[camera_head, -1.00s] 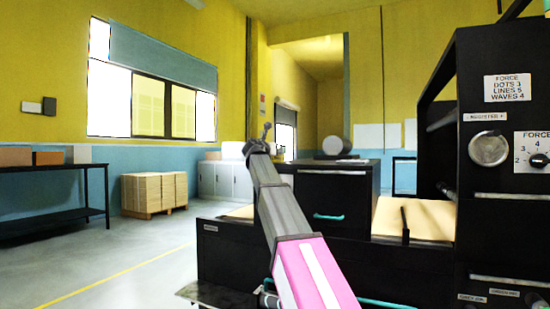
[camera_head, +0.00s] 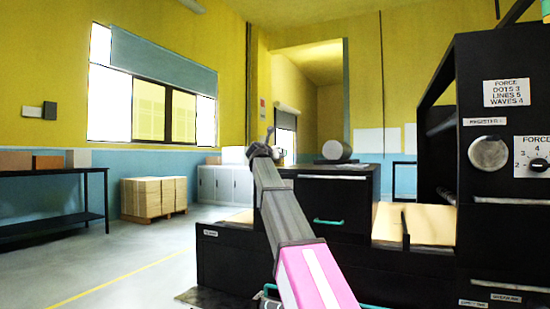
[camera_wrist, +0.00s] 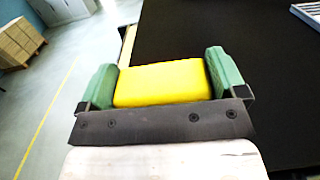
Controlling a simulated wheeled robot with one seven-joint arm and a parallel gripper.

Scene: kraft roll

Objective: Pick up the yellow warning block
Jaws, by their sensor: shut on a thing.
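The yellow warning block (camera_wrist: 163,83) shows in the wrist view, between the two green fingers of my gripper (camera_wrist: 160,82). The fingers touch it on its left and right sides, so the gripper is shut on it. The black surface (camera_wrist: 230,40) shows behind and to the right of the block. I cannot tell from this view how far the block is above it. In the head view the block is not visible, and my arm reaches forward over the black machine.
A black cabinet (camera_head: 335,205) with a teal handle stands ahead. A tall black panel with a dial and labels (camera_head: 505,160) rises at the right. The grey floor (camera_head: 120,255) there is clear.

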